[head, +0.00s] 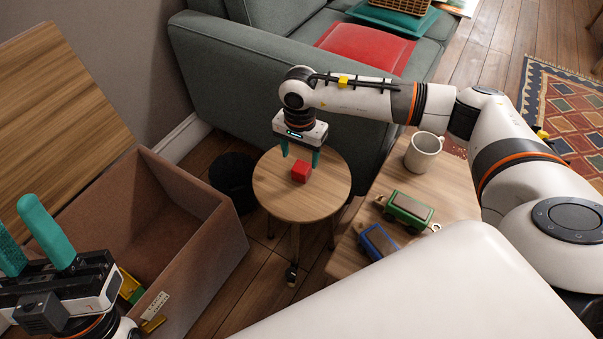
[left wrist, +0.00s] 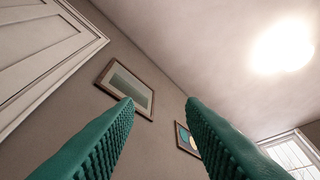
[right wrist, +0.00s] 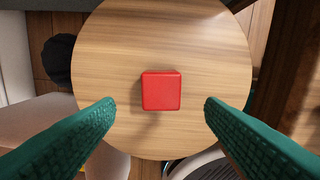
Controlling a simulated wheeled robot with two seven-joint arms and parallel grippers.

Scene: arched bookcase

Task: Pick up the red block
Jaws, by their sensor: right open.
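The red block (head: 301,172) sits on a small round wooden table (head: 275,192). In the right wrist view the block (right wrist: 161,91) lies on the round top (right wrist: 110,50), ahead of the fingers and roughly midway between them. My right gripper (head: 301,155) is open and points down above the table at the block. Its teal fingertips (right wrist: 160,103) are well apart, with nothing between them touching the block. My left gripper (head: 38,228) is open and empty at the left, fingers pointing up. In the left wrist view its fingers (left wrist: 158,103) are apart.
A wooden table (head: 451,187) at the right holds a white mug (head: 422,152), a green toy wagon (head: 408,208) and a blue one (head: 378,243). An open brown box (head: 205,255) stands at the left. A grey sofa (head: 225,75) with a red cushion (head: 365,45) is behind.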

